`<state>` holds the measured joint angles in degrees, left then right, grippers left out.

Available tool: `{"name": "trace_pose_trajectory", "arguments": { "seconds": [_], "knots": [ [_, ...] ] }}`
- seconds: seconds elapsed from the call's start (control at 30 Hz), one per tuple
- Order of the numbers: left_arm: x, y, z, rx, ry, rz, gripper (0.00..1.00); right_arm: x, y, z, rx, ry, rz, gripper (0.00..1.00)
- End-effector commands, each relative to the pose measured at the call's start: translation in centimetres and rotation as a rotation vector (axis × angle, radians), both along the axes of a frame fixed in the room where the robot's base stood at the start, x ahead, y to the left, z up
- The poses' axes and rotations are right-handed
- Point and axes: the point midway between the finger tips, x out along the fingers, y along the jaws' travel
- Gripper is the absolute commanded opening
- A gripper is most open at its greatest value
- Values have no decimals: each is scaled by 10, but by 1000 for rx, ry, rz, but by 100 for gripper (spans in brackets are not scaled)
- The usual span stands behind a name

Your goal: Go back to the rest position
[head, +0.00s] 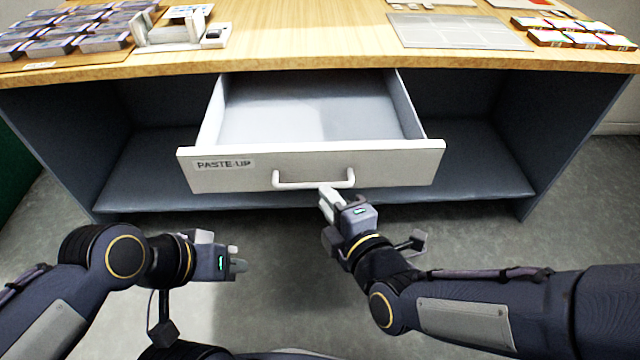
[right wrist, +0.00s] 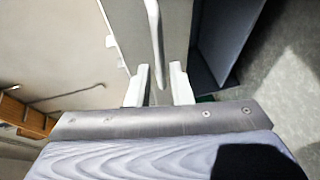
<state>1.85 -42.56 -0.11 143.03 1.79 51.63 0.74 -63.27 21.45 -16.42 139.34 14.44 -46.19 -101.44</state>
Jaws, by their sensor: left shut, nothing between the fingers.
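The drawer (head: 310,166), with a white front labelled PASTE-UP, stands pulled out from under the wooden table and looks empty. Its white bar handle (head: 290,186) is on the front. My right gripper (head: 328,202) is just in front of and below the right part of the handle. In the right wrist view its two fingers (right wrist: 159,88) are apart, with the handle (right wrist: 155,42) lined up with the gap between them, not clamped. I cannot tell if they touch it. My left gripper (head: 240,266) is shut and empty, low at the left, above the floor.
The table top (head: 300,40) holds stacks of packets (head: 75,35) at back left, a white holder (head: 180,32), a grey mat (head: 455,32) and several small boxes (head: 580,35) at back right. The lower shelf (head: 480,160) is bare. The floor in front is clear.

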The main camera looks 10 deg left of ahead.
Motion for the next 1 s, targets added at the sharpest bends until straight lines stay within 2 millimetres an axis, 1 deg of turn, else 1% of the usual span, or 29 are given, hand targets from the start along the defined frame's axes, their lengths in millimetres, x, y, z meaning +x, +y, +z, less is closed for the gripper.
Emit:
{"name": "trace_pose_trajectory", "arguments": {
  "seconds": [0.03, 0.1, 0.2, 0.77, 0.87, 0.97, 1.0],
  "knots": [
    [0, 0, 5, 0, 0, 0, 0, -6, -4, 4, 1, 1, 1, 19],
    [0, 0, 6, 0, 0, 0, 0, -11, -9, 5, 1, 0, 0, 19],
    [0, 0, 7, 0, 0, 0, 0, -15, -12, 4, 1, 1, 0, 19],
    [0, 0, 7, 0, 0, 0, 0, -15, -15, 4, 8, 11, -4, 19],
    [0, 0, 7, 0, 0, 0, 0, -9, -28, 4, 71, 106, -39, 19],
    [0, 0, 7, 0, 0, 0, 0, 0, -59, 3, 217, 323, -120, 19],
    [0, 0, 7, 0, 0, 0, 0, 2, -76, 3, 296, 433, -167, 19]
  ]
}}
